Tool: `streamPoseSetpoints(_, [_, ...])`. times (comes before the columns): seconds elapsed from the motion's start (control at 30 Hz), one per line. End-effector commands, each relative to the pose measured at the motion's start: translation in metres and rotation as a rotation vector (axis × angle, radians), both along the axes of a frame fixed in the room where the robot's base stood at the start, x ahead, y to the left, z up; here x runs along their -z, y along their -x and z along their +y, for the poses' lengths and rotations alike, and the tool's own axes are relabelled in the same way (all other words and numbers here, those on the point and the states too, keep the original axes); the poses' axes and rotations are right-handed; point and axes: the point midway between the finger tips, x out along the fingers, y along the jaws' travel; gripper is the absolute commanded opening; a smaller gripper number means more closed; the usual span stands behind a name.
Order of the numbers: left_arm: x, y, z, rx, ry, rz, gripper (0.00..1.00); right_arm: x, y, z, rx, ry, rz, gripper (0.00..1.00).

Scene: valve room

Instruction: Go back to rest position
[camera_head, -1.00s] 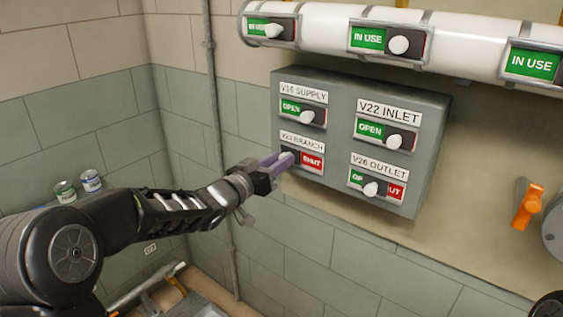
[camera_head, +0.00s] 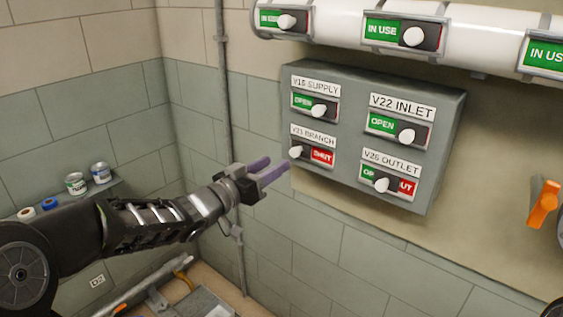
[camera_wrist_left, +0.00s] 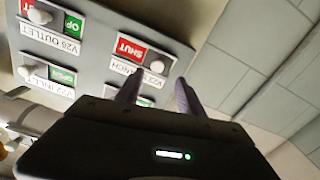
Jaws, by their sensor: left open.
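My left gripper (camera_head: 264,170) is open and empty, with two purple fingers just left of and below the grey valve panel (camera_head: 350,135). In the left wrist view its fingers (camera_wrist_left: 155,95) show apart with the panel beyond them. The V21 or V23 BRANCH slider (camera_head: 296,152) has its white knob at the left and shows red SHUT. The V16 SUPPLY slider (camera_head: 318,111) and V22 INLET slider (camera_head: 406,136) show green OPEN with knobs right. The V26 OUTLET slider (camera_head: 381,185) has its knob mid-way, with green and red both partly showing. My right gripper is not in view.
A white pipe (camera_head: 480,45) with IN USE sliders runs above the panel. An orange handle (camera_head: 543,204) is at the right. Cans (camera_head: 101,172) stand on a ledge at the left. A thin vertical conduit (camera_head: 225,100) runs behind my left arm. The wall below the panel is clear.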

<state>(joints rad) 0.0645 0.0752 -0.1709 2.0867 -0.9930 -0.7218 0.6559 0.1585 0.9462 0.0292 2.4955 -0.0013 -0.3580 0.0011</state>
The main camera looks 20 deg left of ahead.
Motion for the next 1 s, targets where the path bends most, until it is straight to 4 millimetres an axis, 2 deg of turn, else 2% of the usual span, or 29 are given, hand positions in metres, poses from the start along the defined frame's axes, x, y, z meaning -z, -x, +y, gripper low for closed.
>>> streamPoseSetpoints(0.17, [0.000,0.009,0.003,0.000,0.001,0.000,0.45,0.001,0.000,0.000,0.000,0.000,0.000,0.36])
streamPoseSetpoints(0.63, [0.001,0.008,0.003,0.000,-0.022,-0.005,0.45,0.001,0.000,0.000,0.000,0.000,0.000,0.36])
streamPoseSetpoints(0.73, [0.008,0.006,0.011,-0.040,-0.067,0.001,0.45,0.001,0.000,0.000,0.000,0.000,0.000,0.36])
streamPoseSetpoints(0.77, [0.014,0.005,0.014,-0.061,-0.074,0.014,0.45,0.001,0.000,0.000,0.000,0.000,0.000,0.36])
streamPoseSetpoints(0.87, [0.062,0.005,0.010,-0.108,-0.082,0.117,0.45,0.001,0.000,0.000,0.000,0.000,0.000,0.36])
streamPoseSetpoints(0.97, [0.128,0.010,-0.002,-0.131,-0.082,0.260,0.45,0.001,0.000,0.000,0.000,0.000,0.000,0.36])
streamPoseSetpoints(1.0, [0.158,0.016,-0.010,-0.132,-0.081,0.327,0.45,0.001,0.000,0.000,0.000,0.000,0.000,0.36])
